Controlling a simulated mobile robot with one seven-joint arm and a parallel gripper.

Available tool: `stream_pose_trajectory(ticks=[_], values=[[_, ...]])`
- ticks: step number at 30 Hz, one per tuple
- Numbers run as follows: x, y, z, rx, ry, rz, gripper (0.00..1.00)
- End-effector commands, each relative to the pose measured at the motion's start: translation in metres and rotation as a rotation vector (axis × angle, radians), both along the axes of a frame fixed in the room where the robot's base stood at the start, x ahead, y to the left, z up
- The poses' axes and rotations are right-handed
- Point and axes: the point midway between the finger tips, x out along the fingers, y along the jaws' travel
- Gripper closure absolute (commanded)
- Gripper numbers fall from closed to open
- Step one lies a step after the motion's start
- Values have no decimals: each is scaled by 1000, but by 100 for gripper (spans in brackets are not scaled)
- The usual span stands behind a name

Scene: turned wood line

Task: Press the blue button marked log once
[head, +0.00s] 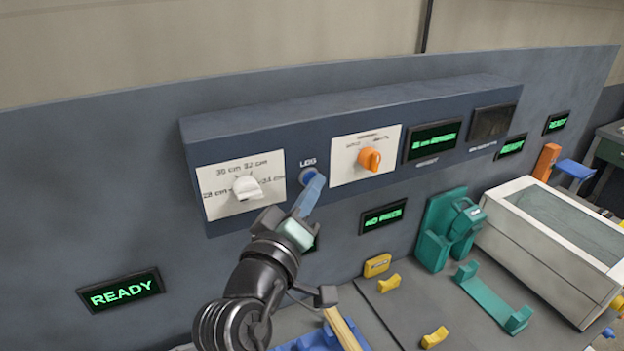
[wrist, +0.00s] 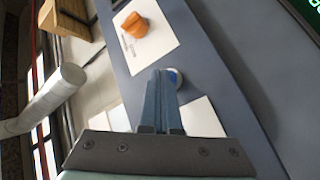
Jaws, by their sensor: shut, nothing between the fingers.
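The blue log button (head: 309,176) sits on the dark blue panel box under the white word LOG, between two white dial plates. My gripper (head: 318,183) is shut and empty, with its blue fingers pointing at the button and covering part of it. In the wrist view the button (wrist: 174,78) shows just past the tips of the shut fingers (wrist: 160,76), blue with a pale ring. The tips are at or very near the button; I cannot tell whether they touch it.
A white knob (head: 247,187) is left of the button and an orange knob (head: 369,159) right of it. Green displays sit around, one reading READY (head: 120,290). Below are a teal holder (head: 447,232), yellow blocks (head: 377,265) and a large pale box (head: 555,240).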

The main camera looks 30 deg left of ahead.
Motion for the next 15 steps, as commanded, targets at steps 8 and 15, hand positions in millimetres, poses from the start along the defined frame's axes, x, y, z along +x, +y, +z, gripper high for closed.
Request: stream_pose_trajectory(ticks=[8, 15], values=[[-3, -3, 1, 2, 0, 2, 100], [-10, -12, 1, 1, -1, 2, 100]])
